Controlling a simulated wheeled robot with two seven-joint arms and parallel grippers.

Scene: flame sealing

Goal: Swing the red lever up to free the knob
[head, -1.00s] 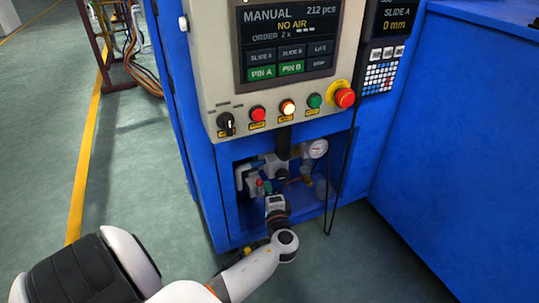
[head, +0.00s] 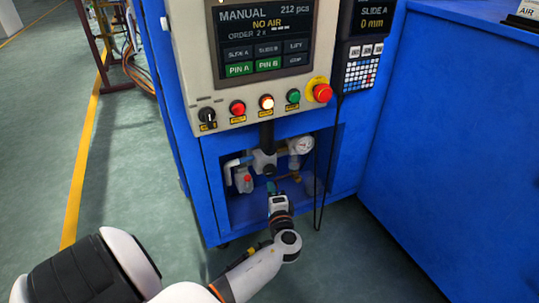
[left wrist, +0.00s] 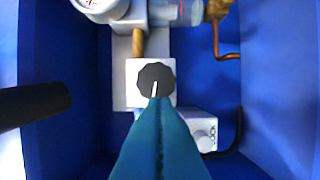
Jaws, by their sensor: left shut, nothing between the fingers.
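The black knob (left wrist: 155,79) with a white pointer line sits on a pale square block in the left wrist view. In the head view, the valve fittings (head: 263,160) sit inside the blue recess. A small red part (head: 247,179) shows at their left; I cannot tell whether it is the red lever. No red lever shows clearly in the left wrist view. My left gripper (head: 271,186) is in the recess opening, shut and empty. Its teal fingers (left wrist: 158,130) point at the knob and overlap its lower edge; contact cannot be told. My right gripper is out of view.
A black cable (head: 322,185) hangs in front at the right. Recess walls stand close on both sides.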

